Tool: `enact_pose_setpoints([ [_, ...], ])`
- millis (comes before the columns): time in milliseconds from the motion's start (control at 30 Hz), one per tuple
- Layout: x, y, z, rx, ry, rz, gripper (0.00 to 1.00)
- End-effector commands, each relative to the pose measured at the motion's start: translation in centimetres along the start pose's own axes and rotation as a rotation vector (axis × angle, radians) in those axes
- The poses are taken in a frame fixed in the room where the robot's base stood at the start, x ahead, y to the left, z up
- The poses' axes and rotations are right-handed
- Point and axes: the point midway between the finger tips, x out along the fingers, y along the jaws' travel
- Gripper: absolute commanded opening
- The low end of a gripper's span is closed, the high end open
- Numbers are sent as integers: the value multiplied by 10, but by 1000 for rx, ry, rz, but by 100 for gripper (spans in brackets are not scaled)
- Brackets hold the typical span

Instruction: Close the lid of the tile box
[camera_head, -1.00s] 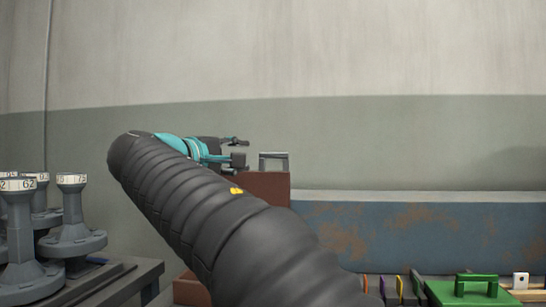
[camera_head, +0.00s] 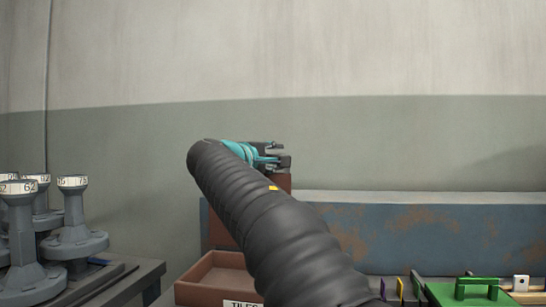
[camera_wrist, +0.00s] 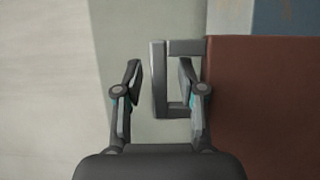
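The tile box (camera_head: 215,282) is an open red-brown box with a label reading TILES, partly hidden by my arm. Its lid (camera_head: 220,222) stands upright at the back, so the box is open. In the wrist view the lid (camera_wrist: 265,110) fills the right side, with a grey U-shaped handle (camera_wrist: 158,95) on its edge. My gripper (camera_head: 283,156) is at the lid's top edge and hides the handle in the head view. In the wrist view my gripper (camera_wrist: 160,62) is open, with its fingers on either side of the handle's bar, the right one over the loop opening. I see no clear contact.
A rusty blue panel (camera_head: 400,225) runs along the back to the right. Several numbered grey stands (camera_head: 75,235) are on a dark table at the left. A green lid with a handle (camera_head: 470,293) and several coloured tiles (camera_head: 400,288) are at the front right.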

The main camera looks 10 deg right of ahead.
Motion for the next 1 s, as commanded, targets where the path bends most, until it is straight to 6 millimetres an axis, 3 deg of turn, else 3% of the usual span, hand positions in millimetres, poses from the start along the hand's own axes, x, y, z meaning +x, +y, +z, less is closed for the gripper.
enact_pose_setpoints([
  [267, 1, 0, 0, 1, 1, 0, 40],
  [433, 1, 0, 0, 1, 1, 0, 0],
  [667, -3, 0, -4, 1, 3, 0, 0],
  [1000, -2, -6, 10, 21, -12, 47, 0],
])
